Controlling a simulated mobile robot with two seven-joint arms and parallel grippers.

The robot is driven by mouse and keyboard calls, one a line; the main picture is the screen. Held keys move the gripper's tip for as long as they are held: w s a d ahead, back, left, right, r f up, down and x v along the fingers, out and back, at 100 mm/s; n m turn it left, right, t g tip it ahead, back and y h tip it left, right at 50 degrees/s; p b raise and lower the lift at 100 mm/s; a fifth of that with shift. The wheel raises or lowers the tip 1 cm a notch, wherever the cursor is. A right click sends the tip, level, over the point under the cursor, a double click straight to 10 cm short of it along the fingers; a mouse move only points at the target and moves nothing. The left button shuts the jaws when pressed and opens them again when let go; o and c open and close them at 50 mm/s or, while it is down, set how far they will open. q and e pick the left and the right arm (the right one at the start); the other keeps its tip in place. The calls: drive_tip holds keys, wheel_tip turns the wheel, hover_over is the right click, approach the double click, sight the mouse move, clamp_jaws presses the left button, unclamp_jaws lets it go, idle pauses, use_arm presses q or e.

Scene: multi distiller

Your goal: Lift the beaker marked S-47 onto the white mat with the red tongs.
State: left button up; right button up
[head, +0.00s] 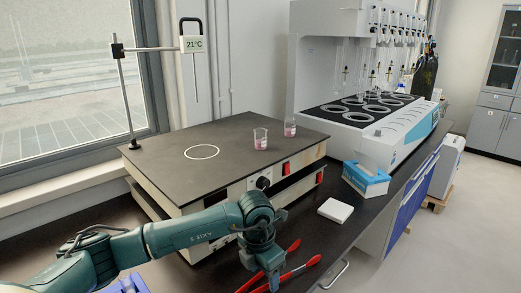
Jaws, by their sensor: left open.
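Two small glass beakers with pink liquid stand upright on the dark hotplate top: a nearer beaker (260,139) and a farther beaker (290,128). Their labels are too small to read, so I cannot tell which is S-47. The white mat (335,210) lies on the dark bench to the right of the hotplate's front. The red tongs (303,269) lie on the bench at the bottom middle, partly hidden by my left gripper. My left gripper (272,284) points down over the tongs, open; its fingertips are hard to make out. My right gripper is out of view.
The hotplate (165,155) has a white ring marking and a stand with a 21°C display (193,44). A blue-and-white box (366,180) stands behind the mat. A distiller (400,125) fills the back right. The bench edge runs along the right.

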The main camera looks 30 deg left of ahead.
use_arm(q)
drive_tip(key=shift+f, duration=0.65)
drive_tip(key=shift+f+b, duration=0.15)
drive_tip(key=shift+b, duration=0.2)
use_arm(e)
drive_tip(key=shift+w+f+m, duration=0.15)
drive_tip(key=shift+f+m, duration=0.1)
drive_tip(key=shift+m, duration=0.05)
use_arm(q)
drive_tip(key=shift+c, duration=0.5)
drive_tip(key=c, duration=0.6)
